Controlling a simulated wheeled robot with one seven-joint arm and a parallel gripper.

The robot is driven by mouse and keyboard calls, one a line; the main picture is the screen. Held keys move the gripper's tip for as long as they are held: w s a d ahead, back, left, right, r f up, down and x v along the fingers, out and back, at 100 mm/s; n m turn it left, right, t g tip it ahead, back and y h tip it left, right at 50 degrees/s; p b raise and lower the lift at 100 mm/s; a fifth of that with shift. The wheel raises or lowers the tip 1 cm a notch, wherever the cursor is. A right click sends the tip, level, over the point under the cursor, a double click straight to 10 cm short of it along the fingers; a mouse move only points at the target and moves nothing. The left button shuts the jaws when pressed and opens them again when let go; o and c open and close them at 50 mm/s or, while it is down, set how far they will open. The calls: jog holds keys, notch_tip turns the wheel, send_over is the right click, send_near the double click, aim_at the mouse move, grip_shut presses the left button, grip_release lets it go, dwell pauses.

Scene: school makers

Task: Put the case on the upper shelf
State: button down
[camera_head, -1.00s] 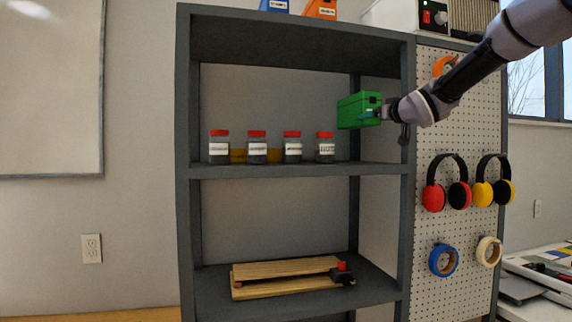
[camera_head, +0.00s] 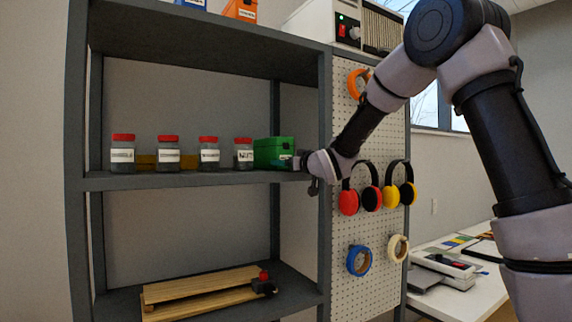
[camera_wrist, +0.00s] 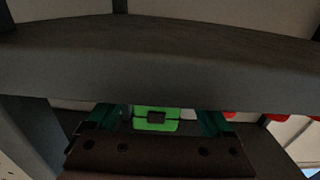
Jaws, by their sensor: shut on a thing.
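The green case (camera_head: 270,151) is at the right end of the upper shelf (camera_head: 200,181), beside the jars, with its bottom at about the shelf's level. Whether it rests on the board or hovers just above it I cannot tell. My gripper (camera_head: 298,162) reaches in from the right front and is shut on the case. In the wrist view the case (camera_wrist: 156,119) shows between the dark green fingers, with a dark latch on its front. A dark shelf board crosses the picture above it.
Several red-lidded jars (camera_head: 168,153) stand in a row left of the case, the nearest close to it. A yellow item lies behind them. Wooden boards (camera_head: 200,290) lie on the lower shelf. The shelf's right post (camera_head: 325,130) and the pegboard (camera_head: 375,225) with earmuffs are close to my arm.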

grip_release()
jog(key=v, duration=1.2)
jog(key=s+d+f+m+g+h, duration=0.1)
jog(key=s+d+m+h, duration=0.25)
jog(key=d, duration=0.55)
jog(key=s+d+f+m+g+h, duration=0.1)
jog(key=s+d+m+h, duration=0.3)
jog(key=d, duration=0.5)
jog(key=s+d+f+m+g, duration=0.1)
jog(key=s+d+f+g, duration=0.1)
jog(key=s, duration=0.8)
jog(key=s+d+f+m+g, duration=0.2)
jog(key=s+f+g, duration=0.2)
jog(key=s, duration=0.6)
jog(key=shift+s+d, duration=0.15)
jog(key=shift+d, duration=0.15)
